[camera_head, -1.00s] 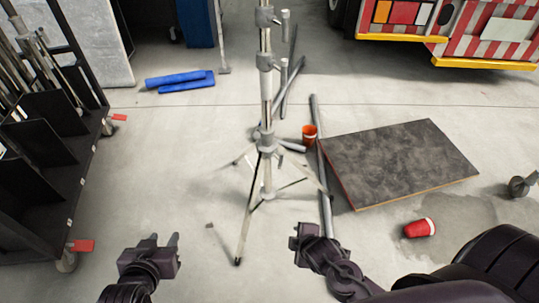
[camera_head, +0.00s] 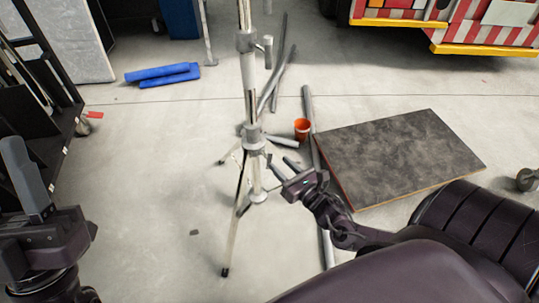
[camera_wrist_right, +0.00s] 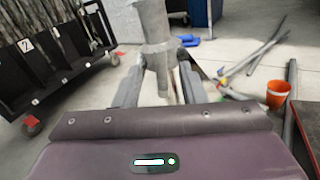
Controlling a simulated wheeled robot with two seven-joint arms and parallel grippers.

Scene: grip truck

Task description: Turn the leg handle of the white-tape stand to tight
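The metal stand (camera_head: 248,75) stands upright on splayed legs left of centre in the head view. Its lower collar (camera_head: 252,136) carries a grey leg handle (camera_head: 284,141) pointing right. I cannot make out the tape for certain. My right gripper (camera_head: 281,166) is open and empty, just below and right of the collar. In the right wrist view the collar (camera_wrist_right: 158,48) appears beyond and between the two parted fingers (camera_wrist_right: 160,90); contact is not visible. My left gripper (camera_head: 25,180) is at the left edge, away from the stand; its finger opening is unclear.
A dark board (camera_head: 395,155) lies right of the stand, with an orange cup (camera_head: 302,127) and grey pipes (camera_head: 309,105) nearby. Blue rolls (camera_head: 163,75) lie behind. A black cart (camera_head: 50,105) stands at left.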

